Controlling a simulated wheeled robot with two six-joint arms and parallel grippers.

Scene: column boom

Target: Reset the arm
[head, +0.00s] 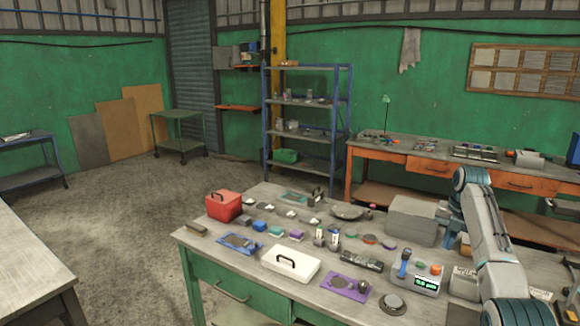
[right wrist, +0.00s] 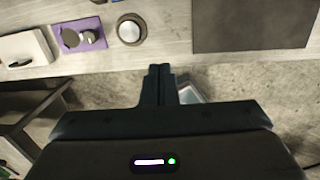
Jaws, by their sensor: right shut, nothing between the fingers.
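My right arm (head: 487,235) comes in at the right of the head view, bent up over the right part of the green workbench (head: 215,262). In that view I cannot make out its fingertips. In the right wrist view my right gripper (right wrist: 159,72) is shut, its two dark fingers together with nothing between them. The fingertips appear just off the bench's edge, with floor seen around them. My left arm and gripper are not in view.
The bench holds a red box (head: 224,205), a white case (head: 290,264), a purple mat (head: 345,287), a round metal dish (head: 393,303), a grey box (head: 411,220) and many small parts. A blue shelf rack (head: 307,103) and an orange bench (head: 430,165) stand behind.

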